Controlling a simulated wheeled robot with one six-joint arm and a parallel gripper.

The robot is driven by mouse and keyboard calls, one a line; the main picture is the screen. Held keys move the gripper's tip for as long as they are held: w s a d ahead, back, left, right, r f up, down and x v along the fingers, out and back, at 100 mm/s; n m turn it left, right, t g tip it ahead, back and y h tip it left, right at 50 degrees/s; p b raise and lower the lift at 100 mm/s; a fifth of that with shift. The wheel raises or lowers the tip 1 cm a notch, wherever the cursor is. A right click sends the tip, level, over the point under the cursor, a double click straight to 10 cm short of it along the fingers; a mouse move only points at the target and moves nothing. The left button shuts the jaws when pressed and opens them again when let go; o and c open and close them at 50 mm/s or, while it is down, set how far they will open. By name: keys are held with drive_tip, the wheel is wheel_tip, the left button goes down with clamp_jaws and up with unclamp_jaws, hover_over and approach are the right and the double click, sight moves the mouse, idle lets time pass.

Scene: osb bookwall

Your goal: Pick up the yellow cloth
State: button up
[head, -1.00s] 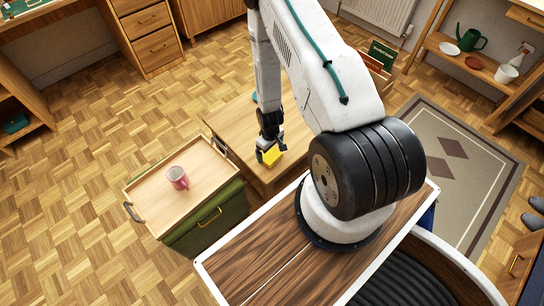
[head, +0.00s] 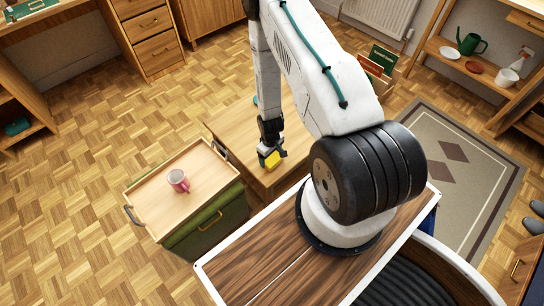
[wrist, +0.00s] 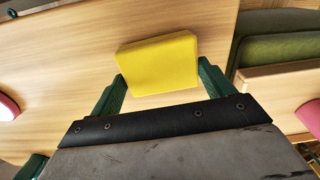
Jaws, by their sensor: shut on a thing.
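The yellow cloth (head: 273,160) looks like a folded, block-like pad. It is at the front part of the low wooden table in the head view. In the wrist view the cloth (wrist: 158,58) sits between the two green fingers. My gripper (wrist: 160,84) is shut on it, with one finger at each side. In the head view my gripper (head: 271,154) points down over the table, and the dark fingers partly hide the cloth. I cannot tell whether the cloth touches the tabletop.
The low wooden table (head: 230,118) is mostly bare. Parquet floor lies open at the left.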

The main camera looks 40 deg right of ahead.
sight(272, 159)
drive_tip(key=shift+r, duration=0.45)
wheel_tip(272, 159, up, 2)
drive_tip(key=shift+r, duration=0.1)
drive_tip(key=shift+s+a+r, duration=0.1)
drive_tip(key=shift+s+a, duration=0.05)
drive_tip(key=shift+s, duration=0.45)
drive_tip(key=s+a+r, duration=0.1)
drive_tip(key=s+a, duration=0.3)
drive_tip(key=s, duration=1)
drive_tip(key=shift+r, duration=0.2)
drive_tip(key=shift+o, duration=0.4)
drive_tip(key=shift+s, duration=0.1)
